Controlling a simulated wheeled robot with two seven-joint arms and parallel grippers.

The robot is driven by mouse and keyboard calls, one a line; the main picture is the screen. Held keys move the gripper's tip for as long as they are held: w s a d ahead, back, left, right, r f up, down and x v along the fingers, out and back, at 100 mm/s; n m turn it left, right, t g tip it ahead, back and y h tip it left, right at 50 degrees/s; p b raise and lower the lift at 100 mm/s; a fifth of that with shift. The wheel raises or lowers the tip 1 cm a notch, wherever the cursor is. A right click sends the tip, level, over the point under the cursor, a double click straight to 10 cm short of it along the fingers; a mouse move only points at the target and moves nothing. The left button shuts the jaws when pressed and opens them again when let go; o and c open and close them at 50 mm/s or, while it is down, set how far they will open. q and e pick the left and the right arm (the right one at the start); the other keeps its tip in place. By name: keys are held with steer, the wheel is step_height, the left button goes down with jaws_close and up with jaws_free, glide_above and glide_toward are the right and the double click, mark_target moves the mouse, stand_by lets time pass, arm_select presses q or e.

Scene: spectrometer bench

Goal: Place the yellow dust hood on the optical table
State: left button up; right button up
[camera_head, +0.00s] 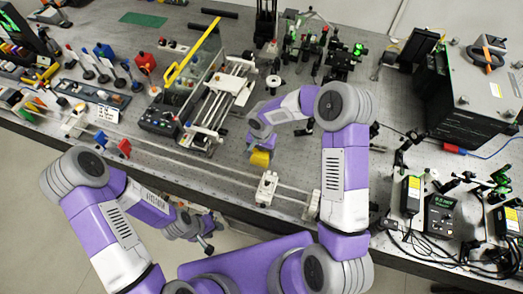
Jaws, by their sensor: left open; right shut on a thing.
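My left gripper (205,238) is open and empty, low in front of the table's front edge, apart from the hood.
A white rail carriage (267,187) stands just in front of the hood on a long rail. A black box (468,95) is at the right. Bare tabletop lies left of the hood.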

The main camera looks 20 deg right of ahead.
steer(key=o, duration=0.6)
steer(key=shift+f, duration=0.15)
steer(key=o, duration=0.4)
steer(key=shift+r, duration=0.35)
step_height(320, 180, up, 12)
steer(key=shift+f, duration=0.1)
